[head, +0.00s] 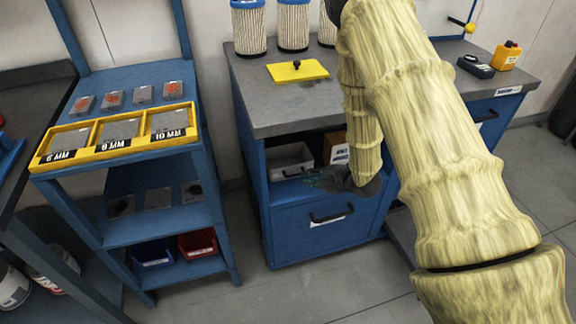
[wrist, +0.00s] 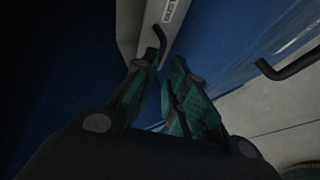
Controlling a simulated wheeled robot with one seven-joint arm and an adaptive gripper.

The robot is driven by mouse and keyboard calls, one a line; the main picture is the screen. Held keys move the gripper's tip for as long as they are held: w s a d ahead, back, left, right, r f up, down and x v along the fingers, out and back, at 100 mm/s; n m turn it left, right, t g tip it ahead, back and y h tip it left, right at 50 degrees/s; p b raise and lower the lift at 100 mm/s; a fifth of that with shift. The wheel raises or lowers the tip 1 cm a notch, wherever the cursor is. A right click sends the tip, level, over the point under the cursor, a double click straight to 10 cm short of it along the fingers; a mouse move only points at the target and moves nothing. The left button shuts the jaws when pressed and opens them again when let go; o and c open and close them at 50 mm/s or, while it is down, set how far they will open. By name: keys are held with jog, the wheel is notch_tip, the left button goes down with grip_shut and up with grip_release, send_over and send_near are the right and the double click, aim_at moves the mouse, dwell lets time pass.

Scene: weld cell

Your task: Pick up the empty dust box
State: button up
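A light grey open-topped box (head: 292,157), which looks like the dust box, sits in the open bay of the blue cabinet, above the drawer. A pale label and dark handle show on its front. My gripper (head: 318,180) is in front of the bay, just right of and below the box front. In the wrist view, the fingers of my gripper (wrist: 163,75) with green pads are apart, with nothing clearly between them. The grey box (wrist: 130,22) lies beyond the fingertips, its black handle (wrist: 160,43) close to them. Whether they touch it cannot be told.
A brown labelled carton (head: 335,146) stands right of the box, partly behind my arm. The drawer handle (head: 331,216) sticks out below. The grey worktop (head: 262,100) overhangs the bay. A blue rack (head: 160,222) stands to the left, with clear floor between.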

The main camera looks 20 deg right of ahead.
aim_at(297, 175)
jog(key=shift+x, duration=3.35)
jog(key=shift+a+r, duration=0.1)
grip_shut()
jog(key=shift+r, duration=0.15)
